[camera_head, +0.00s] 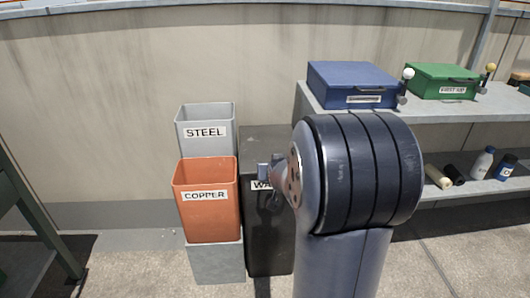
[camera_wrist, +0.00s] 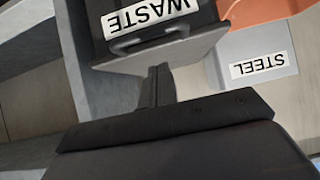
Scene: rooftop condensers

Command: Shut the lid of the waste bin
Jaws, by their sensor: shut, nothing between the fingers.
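The dark waste bin (camera_head: 268,232) stands right of the copper and steel bins, partly hidden behind my arm; only the start of its label shows. Its lid (camera_head: 262,142) looks like a flat dark grey panel across the top, and no open mouth shows. In the wrist view, upside down, the WASTE label (camera_wrist: 150,14) is at the top, with a dark handle beside it and the grey lid (camera_wrist: 165,55) below. My gripper (camera_wrist: 157,72) is shut and empty at the lid's edge; whether it touches is unclear. In the head view my gripper (camera_head: 263,170) is small and partly hidden.
The orange copper bin (camera_head: 207,222) and grey steel bin (camera_head: 207,116) stand close on the left. At right a shelf (camera_head: 440,122) holds a blue box (camera_head: 352,80) and a green first aid box (camera_head: 442,78). Bottles lie and stand on its lower board. A wall is behind.

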